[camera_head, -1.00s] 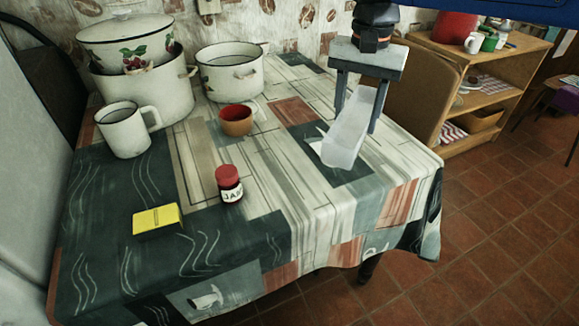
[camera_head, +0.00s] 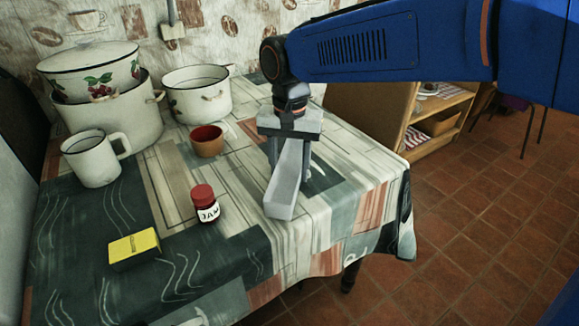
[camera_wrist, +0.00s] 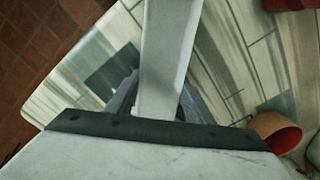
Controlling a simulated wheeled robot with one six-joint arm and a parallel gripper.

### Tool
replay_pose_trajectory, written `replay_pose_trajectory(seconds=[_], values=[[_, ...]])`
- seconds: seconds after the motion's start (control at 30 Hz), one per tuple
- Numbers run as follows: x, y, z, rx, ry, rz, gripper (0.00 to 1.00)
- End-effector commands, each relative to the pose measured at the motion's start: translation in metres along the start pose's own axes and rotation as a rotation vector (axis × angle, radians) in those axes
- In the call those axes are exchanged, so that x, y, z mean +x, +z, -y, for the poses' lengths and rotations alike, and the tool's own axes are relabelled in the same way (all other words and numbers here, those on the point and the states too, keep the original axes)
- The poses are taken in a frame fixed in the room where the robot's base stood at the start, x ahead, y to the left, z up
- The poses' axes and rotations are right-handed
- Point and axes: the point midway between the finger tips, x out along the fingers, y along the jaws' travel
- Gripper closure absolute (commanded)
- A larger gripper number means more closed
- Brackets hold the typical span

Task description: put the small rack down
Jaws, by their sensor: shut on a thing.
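The small rack (camera_head: 284,190) is a long, narrow, pale grey piece. In the head view it is between the fingers of my gripper (camera_head: 287,160), over the patterned cloth on the table, right of the jam jar. My gripper points down and is shut on it. In the wrist view the rack (camera_wrist: 168,50) runs up the middle of the picture, between the dark fingers of my gripper (camera_wrist: 155,105). I cannot tell whether its underside touches the cloth.
The jam jar (camera_head: 205,204) and orange-brown cup (camera_head: 207,141) stand left of the rack. The table's right edge (camera_head: 402,180) is near; some cloth around the rack is clear.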

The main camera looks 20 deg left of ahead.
Motion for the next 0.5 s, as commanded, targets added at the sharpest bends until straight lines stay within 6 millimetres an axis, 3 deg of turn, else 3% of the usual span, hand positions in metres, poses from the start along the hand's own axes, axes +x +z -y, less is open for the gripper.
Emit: replay_pose_trajectory(seconds=[0.3, 0.33, 0.4, 0.5], values=[[0.0022, 0.0000, 0.0000, 0.000, 0.000, 0.000, 0.79], [0.0022, 0.0000, 0.0000, 0.000, 0.000, 0.000, 0.48], [0.0021, 0.0000, 0.0000, 0.000, 0.000, 0.000, 0.34], [0.0020, 0.0000, 0.0000, 0.000, 0.000, 0.000, 0.34]])
